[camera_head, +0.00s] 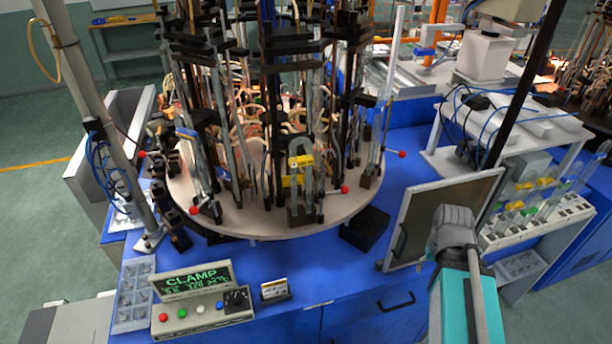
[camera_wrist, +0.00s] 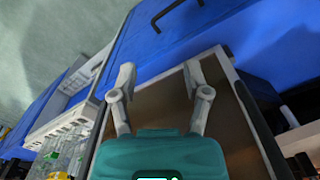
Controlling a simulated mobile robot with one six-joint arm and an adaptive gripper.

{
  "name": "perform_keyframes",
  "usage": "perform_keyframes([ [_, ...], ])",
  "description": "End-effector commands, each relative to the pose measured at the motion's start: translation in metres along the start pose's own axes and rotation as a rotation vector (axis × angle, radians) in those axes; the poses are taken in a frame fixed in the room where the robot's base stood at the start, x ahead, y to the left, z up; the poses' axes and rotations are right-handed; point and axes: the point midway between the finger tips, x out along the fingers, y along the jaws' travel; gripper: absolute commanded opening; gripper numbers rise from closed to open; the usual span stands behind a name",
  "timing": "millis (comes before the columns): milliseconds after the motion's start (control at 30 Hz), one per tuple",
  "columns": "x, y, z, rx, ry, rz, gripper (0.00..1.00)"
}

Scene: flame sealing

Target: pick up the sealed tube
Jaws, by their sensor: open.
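My gripper (camera_wrist: 158,74) is open and empty in the wrist view, its two grey fingers spread. In the head view my gripper (camera_head: 453,228) is in front of the framed brown panel at the right. Clear glass tubes stand among the clamps of the round carousel (camera_head: 270,221). More clear tubes (camera_head: 522,207) stand or lean in a white rack (camera_head: 545,222) at the right. The tubes also show at the lower left of the wrist view (camera_wrist: 66,150), apart from the fingers. I cannot tell which tube is sealed.
The framed panel (camera_head: 418,215) stands tilted on the blue bench (camera_head: 330,285), close to my gripper. A control box reading CLAMP (camera_head: 205,308) sits at the front left beside a grey compartment tray (camera_head: 132,302). A dark post (camera_head: 522,85) rises behind my gripper.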

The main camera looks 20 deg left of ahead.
Motion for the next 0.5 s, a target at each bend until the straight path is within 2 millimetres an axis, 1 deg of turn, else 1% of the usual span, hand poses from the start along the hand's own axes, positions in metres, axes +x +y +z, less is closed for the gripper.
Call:
perform_keyframes([
  [167, -0.008, -0.001, -0.001, -0.009, 0.001, 0.0, 0.64],
  [267, -0.018, -0.003, -0.003, -0.022, 0.002, 0.0, 0.64],
  [467, -0.049, -0.008, -0.008, -0.067, 0.007, 0.0, 0.64],
  [500, -0.057, -0.021, -0.009, -0.081, 0.009, 0.0, 0.64],
])
